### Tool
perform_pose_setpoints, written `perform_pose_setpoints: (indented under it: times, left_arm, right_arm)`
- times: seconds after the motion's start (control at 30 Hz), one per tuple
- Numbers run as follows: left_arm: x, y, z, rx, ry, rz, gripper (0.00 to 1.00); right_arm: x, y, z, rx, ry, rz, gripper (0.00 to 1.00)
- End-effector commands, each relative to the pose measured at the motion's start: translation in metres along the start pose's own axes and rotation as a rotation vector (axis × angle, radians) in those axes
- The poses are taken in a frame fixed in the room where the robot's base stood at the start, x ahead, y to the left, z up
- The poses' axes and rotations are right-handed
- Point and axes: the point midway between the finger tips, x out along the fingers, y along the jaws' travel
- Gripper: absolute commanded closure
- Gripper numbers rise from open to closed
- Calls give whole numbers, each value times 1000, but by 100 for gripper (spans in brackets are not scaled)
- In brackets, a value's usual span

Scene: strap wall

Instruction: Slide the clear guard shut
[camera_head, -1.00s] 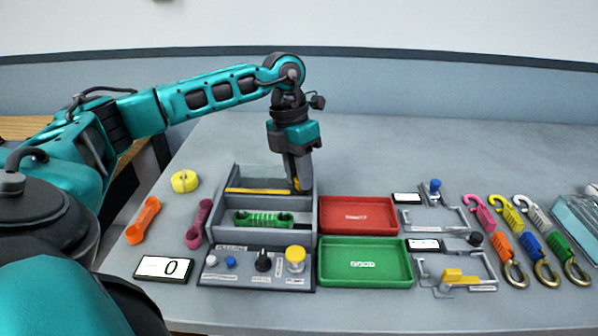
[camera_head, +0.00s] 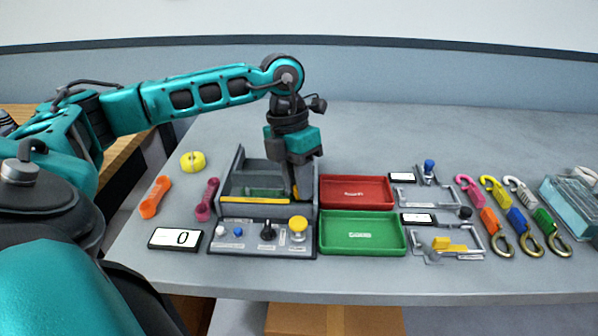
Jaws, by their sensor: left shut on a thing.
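The clear guard (camera_head: 245,179) lies over the grey machine box (camera_head: 222,185), its yellow front edge (camera_head: 240,201) now at the box's front, just behind the control panel. A green part (camera_head: 262,192) shows faintly through the guard inside the box. My left gripper (camera_head: 295,192) points down at the right end of the yellow edge and is shut on the guard there; its fingertips partly hide the grip. My right gripper is not in view.
The control panel (camera_head: 250,237) has knobs and a yellow button (camera_head: 298,225). A red tray (camera_head: 355,191) and a green tray (camera_head: 362,233) stand to the right. Straps (camera_head: 152,197) lie left, with a counter reading 0 (camera_head: 176,239). Clamps and hooks are farther right.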

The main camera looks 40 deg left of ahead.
Motion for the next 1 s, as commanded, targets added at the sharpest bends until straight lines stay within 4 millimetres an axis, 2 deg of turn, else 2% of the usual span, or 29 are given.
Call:
perform_pose_setpoints:
  times: [0.37,0.4,0.5,0.8,0.87,1.0]
  left_arm:
    - [0,-4,-3,4,5,-5,100]
    - [1,-4,-4,4,6,-5,75]
    - [1,-4,-4,4,6,-5,66]
    - [-3,-3,-2,1,1,-2,65]
    - [-9,-3,-2,1,-1,-2,65]
    - [-33,-3,-1,1,-4,-2,65]
  right_arm:
    - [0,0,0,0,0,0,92]
    - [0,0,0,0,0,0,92]
    - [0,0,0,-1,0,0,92]
    - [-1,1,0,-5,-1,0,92]
    - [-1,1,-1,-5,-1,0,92]
    - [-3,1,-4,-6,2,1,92]
